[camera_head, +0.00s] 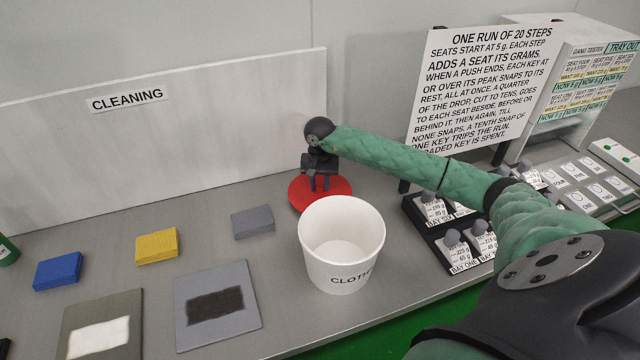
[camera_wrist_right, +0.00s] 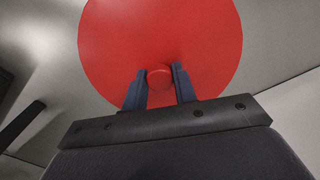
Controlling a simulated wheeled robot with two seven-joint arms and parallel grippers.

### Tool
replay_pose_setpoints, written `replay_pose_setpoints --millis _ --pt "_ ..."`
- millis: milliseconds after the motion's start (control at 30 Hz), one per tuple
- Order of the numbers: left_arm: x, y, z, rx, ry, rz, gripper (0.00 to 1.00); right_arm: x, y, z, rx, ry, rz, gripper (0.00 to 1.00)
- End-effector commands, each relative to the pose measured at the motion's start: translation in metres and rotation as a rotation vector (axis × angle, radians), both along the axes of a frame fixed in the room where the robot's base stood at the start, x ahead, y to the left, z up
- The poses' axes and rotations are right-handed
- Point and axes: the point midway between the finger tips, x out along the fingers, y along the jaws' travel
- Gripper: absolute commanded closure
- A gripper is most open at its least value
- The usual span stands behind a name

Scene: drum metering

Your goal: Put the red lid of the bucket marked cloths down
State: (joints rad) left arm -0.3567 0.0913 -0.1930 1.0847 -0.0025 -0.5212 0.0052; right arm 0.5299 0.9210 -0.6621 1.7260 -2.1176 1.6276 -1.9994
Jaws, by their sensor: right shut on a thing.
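The red lid (camera_head: 336,188) is a round disc just behind the white bucket marked cloths (camera_head: 342,245), whose rim hides part of it. My right gripper (camera_head: 321,188) is above the lid with its fingers pointing down, shut on the lid's small knob. In the right wrist view the lid (camera_wrist_right: 160,40) fills the upper middle, with the knob between the fingertips (camera_wrist_right: 159,80). I cannot tell whether the lid touches the table. The bucket is upright, uncovered and looks empty inside. My left gripper is not in view.
A white board marked cleaning (camera_head: 200,130) stands behind. A black tray of weights (camera_head: 435,245) is to the right.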

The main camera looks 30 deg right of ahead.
Motion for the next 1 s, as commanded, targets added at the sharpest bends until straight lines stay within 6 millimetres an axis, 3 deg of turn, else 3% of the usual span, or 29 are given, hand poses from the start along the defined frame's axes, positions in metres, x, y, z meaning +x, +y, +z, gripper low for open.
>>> replay_pose_setpoints --millis 200,667,700,800,1000 --pt "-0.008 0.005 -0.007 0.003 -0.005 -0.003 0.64 0.0 0.0 -0.011 -0.001 0.0 0.0 1.0" --pt "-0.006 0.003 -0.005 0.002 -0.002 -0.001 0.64 0.0 -0.001 -0.014 -0.001 0.0 0.0 1.0" --pt "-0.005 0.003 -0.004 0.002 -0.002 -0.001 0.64 0.0 0.0 -0.014 -0.001 0.0 0.0 0.68" --pt "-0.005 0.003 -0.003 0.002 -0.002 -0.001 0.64 0.0 0.0 -0.014 -0.001 0.0 0.0 0.51" --pt "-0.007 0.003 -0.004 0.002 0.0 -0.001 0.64 0.0 0.0 -0.014 -0.001 0.001 0.0 0.51"
